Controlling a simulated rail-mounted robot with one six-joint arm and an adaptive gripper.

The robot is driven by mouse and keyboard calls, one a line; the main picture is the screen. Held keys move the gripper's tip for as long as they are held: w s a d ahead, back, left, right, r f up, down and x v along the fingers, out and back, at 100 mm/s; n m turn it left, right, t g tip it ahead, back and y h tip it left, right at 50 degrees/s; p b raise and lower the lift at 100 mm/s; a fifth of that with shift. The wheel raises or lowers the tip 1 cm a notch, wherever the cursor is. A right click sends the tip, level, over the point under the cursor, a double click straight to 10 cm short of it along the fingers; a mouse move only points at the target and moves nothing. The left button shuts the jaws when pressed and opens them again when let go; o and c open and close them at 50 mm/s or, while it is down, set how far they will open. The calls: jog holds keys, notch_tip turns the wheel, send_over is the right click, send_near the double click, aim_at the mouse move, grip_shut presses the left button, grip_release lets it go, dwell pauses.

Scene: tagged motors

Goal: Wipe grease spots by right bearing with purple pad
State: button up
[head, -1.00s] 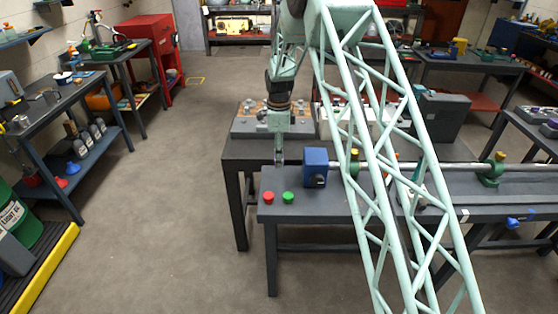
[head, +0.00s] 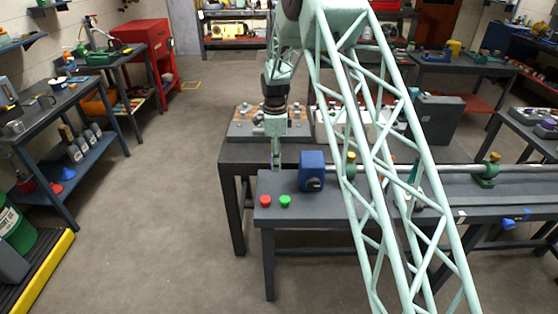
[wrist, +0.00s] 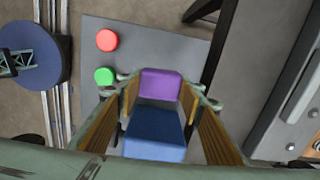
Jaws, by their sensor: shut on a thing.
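A purple pad (wrist: 161,85) shows between my fingertips in the wrist view. My gripper (wrist: 160,100) is shut on it. In the head view my gripper (head: 276,163) points down just left of the blue motor (head: 311,172), over the left end of the grey bench; the pad cannot be made out there. The blue motor (wrist: 155,135) also shows between the fingers in the wrist view. The right bearing (head: 487,172) is a green stand with a yellow top on the long shaft, far right of my gripper. I cannot make out grease spots.
A red button (head: 265,201) and a green button (head: 285,201) sit on the bench's left end. Another bearing with a yellow top (head: 351,158) is partly behind my arm lattice. The silver shaft (head: 450,170) runs rightward. A blue item (head: 509,224) hangs at the front edge.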

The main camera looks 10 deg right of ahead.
jog(key=s+r+n+b, duration=0.1)
jog(key=s+n+b, duration=0.3)
jog(key=s+n, duration=1.3)
jog(key=shift+s+r+n, duration=0.3)
jog(key=shift+s+n, duration=0.05)
jog(key=shift+n, duration=1.15)
jog(key=shift+d, duration=0.15)
